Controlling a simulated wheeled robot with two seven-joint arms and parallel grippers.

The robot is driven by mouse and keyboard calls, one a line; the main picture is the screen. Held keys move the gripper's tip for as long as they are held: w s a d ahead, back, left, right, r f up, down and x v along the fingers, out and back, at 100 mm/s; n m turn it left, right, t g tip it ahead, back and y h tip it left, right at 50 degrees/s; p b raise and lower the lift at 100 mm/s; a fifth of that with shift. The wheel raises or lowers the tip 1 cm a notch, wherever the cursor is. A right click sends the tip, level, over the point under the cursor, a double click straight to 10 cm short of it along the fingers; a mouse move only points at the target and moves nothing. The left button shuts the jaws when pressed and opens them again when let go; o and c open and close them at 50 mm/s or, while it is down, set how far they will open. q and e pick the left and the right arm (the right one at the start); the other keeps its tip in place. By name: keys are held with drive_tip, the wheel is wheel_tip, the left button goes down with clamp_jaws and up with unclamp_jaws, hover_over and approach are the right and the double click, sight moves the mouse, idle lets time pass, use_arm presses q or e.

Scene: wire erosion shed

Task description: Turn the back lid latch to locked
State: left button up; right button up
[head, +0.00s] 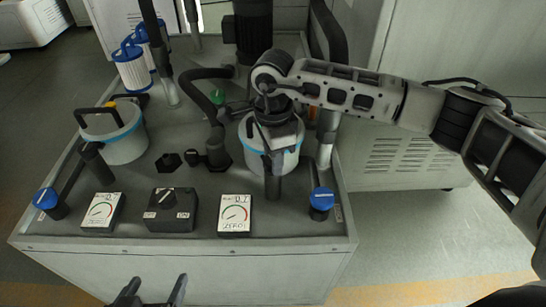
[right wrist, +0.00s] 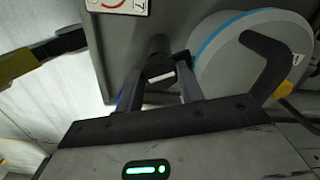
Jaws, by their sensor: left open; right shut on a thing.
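My right gripper (right wrist: 158,88) reaches down over the right canister (head: 255,160), a white pot with a blue band. In the right wrist view its fingers are closed on a dark block with a white mark (right wrist: 161,76), beside the canister (right wrist: 225,65). I cannot tell whether this block is the back lid latch. The arm covers much of that canister in the head view. A second canister (head: 122,148), with a black handle and a yellow part on top, stands at the left. My left gripper (head: 156,291) is open and empty at the bottom edge, in front of the cabinet.
Blue-capped valves (head: 46,199) (head: 321,199) stand at the front corners. Two gauges (head: 101,210) (head: 235,213) flank a black switch box (head: 170,212). Blue-white filters (head: 131,68), hoses and posts crowd the back. Floor is free right of the cabinet.

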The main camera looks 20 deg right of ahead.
drive_tip(key=m, duration=0.3)
drive_tip(key=shift+b, duration=0.35)
drive_tip(key=shift+m, duration=1)
drive_tip(key=shift+r+m, duration=0.1)
drive_tip(key=shift+m, duration=0.2)
drive_tip(key=o, duration=1)
wheel_tip(320, 180, up, 16)
drive_tip(key=shift+f, duration=0.1)
